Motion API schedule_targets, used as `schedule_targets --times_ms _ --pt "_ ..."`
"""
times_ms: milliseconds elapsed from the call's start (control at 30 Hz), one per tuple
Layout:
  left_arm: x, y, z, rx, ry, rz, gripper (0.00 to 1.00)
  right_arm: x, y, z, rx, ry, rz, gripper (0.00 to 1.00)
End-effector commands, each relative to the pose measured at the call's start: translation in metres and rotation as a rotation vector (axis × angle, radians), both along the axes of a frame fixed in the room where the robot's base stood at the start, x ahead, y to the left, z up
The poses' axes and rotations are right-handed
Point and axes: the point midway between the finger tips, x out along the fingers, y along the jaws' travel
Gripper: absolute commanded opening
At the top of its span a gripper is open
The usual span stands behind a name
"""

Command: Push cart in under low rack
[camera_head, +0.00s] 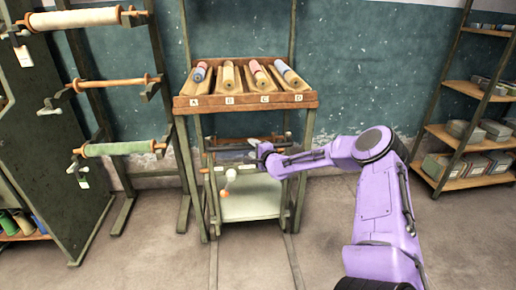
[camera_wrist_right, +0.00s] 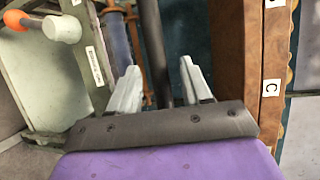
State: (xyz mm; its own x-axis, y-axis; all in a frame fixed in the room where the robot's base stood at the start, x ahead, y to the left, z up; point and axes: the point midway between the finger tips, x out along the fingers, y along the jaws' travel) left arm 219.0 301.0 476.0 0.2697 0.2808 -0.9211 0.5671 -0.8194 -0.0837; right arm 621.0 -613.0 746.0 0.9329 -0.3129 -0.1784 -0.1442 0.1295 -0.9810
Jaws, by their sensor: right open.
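The low rack (camera_head: 246,103) has a sloped wooden top with bays marked A to D, each holding rolls. The cart (camera_head: 250,208), with a pale green deck, stands low between the rack's legs; its pale panel and label strip show in the right wrist view (camera_wrist_right: 50,85). My right gripper (camera_head: 258,156) is open below the rack's front edge. In the wrist view a dark bar (camera_wrist_right: 153,45) runs between its fingers; I cannot tell whether they touch it. My left gripper is out of view.
Two floor tracks (camera_head: 293,262) run forward from the cart. A dark stand with rolls on pegs (camera_head: 113,148) is at left. Shelves with boxes (camera_head: 466,138) stand at right. The floor in front is clear.

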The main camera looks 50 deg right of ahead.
Motion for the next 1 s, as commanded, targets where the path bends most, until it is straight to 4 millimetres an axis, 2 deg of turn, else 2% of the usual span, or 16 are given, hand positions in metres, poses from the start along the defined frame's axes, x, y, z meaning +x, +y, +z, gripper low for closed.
schedule_targets --times_ms 33,100,333,1000 --pt "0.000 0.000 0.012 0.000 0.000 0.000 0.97 -0.009 0.004 0.010 0.006 -0.004 0.000 0.48" --pt "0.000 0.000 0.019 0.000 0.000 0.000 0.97 -0.021 0.008 0.012 0.004 -0.005 0.001 0.48" --pt "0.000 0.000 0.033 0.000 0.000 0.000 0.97 -0.047 0.016 0.013 0.002 -0.002 0.001 0.48" --pt "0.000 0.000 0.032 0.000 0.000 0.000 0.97 -0.051 0.017 0.010 -0.013 0.003 0.002 0.48"
